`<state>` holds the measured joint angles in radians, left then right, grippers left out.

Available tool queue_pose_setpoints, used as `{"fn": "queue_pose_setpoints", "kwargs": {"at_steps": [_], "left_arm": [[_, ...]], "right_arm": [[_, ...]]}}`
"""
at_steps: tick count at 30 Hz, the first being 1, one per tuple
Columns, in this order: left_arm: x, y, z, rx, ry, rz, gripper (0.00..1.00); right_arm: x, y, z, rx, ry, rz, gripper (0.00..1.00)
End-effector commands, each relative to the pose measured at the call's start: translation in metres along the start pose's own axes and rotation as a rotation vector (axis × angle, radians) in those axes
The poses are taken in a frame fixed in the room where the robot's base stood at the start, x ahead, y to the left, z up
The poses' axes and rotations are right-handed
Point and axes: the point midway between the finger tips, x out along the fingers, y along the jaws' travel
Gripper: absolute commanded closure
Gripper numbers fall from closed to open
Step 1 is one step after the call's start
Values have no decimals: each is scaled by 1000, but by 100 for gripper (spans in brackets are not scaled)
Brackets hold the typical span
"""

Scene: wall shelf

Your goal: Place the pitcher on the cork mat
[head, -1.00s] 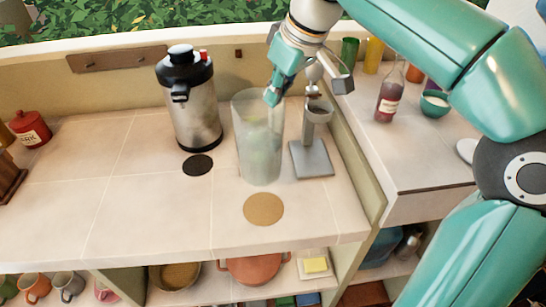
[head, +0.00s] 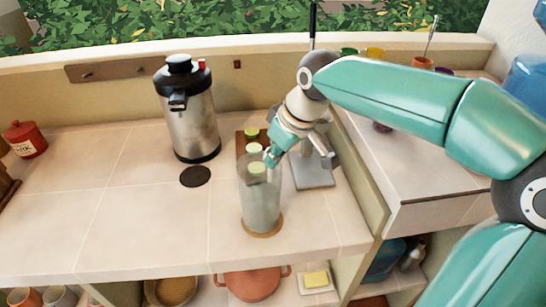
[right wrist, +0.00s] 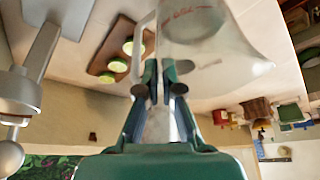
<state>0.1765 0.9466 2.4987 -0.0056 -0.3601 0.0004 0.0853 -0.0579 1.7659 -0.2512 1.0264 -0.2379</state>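The pitcher (head: 260,205) is clear and tall. It stands upright in the head view with its base over the round cork mat (head: 263,235), whose tan edge shows around the base. It seems to rest on the mat; a small gap cannot be ruled out. My right gripper (head: 270,158) is at the pitcher's upper right rim. My left gripper is out of view.
A steel airpot (head: 192,125) and a dark round mat (head: 196,176) are to the left. A grey metal stand (head: 315,173) is close on the right. The counter's left front is clear.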

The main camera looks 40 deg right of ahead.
Motion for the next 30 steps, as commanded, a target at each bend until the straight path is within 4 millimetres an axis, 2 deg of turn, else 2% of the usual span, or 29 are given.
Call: {"fn": "queue_pose_setpoints", "kwargs": {"at_steps": [8,12,14,25,30], "left_arm": [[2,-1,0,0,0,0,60],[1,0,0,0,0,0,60],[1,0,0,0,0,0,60],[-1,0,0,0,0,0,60],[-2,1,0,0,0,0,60]], "right_arm": [[1,0,0,1,4,1,100],[1,0,1,1,0,0,76],[1,0,1,1,-1,0,69],[-3,0,0,1,0,1,69],[-23,1,-1,1,4,2,69]]}}
